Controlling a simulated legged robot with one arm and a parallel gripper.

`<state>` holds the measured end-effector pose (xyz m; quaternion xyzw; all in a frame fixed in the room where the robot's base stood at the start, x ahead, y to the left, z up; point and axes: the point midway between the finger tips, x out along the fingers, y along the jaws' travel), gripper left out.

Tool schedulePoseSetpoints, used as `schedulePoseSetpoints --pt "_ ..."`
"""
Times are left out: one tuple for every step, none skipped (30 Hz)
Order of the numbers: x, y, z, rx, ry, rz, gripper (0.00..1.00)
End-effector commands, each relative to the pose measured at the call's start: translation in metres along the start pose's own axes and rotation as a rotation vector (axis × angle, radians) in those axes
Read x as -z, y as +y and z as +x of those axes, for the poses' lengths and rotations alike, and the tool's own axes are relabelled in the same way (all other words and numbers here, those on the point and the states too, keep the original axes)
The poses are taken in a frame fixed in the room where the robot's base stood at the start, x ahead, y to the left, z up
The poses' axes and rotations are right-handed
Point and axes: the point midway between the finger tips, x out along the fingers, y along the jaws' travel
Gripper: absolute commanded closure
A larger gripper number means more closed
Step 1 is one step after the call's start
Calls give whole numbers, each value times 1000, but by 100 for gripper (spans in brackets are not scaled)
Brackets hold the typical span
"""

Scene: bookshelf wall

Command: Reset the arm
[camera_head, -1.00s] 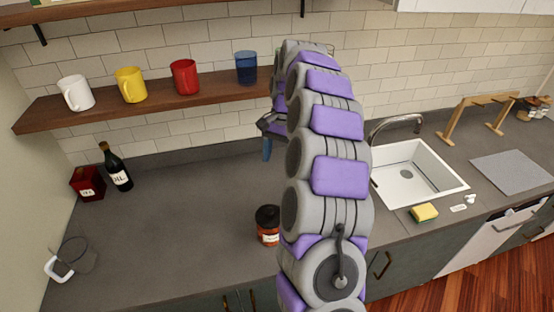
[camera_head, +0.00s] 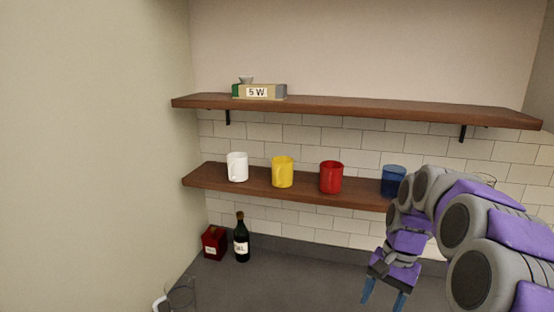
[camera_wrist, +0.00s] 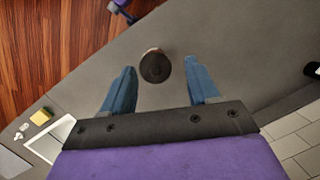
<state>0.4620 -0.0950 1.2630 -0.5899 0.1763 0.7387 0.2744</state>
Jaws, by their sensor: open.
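My arm, grey and purple, shows at the right of the head view, bent with its end pointing down. My gripper (camera_head: 384,293) has blue fingers and hangs over the dark counter (camera_head: 265,290) in front of the lower shelf. In the wrist view my gripper (camera_wrist: 158,84) is open and empty, its two blue fingers well apart. A jar with a dark lid (camera_wrist: 155,67) stands on the counter below, seen between and beyond the fingertips.
The lower shelf (camera_head: 215,183) carries white (camera_head: 237,167), yellow (camera_head: 283,172), red (camera_head: 331,177) and blue (camera_head: 394,181) cups. A dark bottle (camera_head: 242,240) and a red box (camera_head: 214,243) stand at the left. A sponge (camera_wrist: 41,117) lies near the sink (camera_wrist: 50,140).

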Motion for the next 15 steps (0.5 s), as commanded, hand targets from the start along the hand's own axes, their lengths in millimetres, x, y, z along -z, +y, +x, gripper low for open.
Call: schedulePoseSetpoints --pt "-20 -2 3 -9 5 -51 40" --pt "-30 -2 5 -15 5 -78 40" --pt "-43 -2 8 -21 7 -116 40" --pt "-54 -2 11 -26 9 -142 40" --pt "-64 -1 13 -32 12 -169 40" --pt "-76 0 17 -40 18 -201 40" --pt "-86 2 20 -47 20 -228 40" --pt "-96 4 23 -54 23 -251 40" --pt "-108 7 28 -63 24 -284 40" --pt "-119 10 32 -70 25 -306 40" --pt "-128 13 36 -76 28 -329 40" --pt "-139 17 42 -86 32 -357 40" --pt "-148 21 47 -93 34 -378 40" --pt "-156 25 51 -98 39 -398 40" --pt "-168 30 58 -108 39 -425 40"
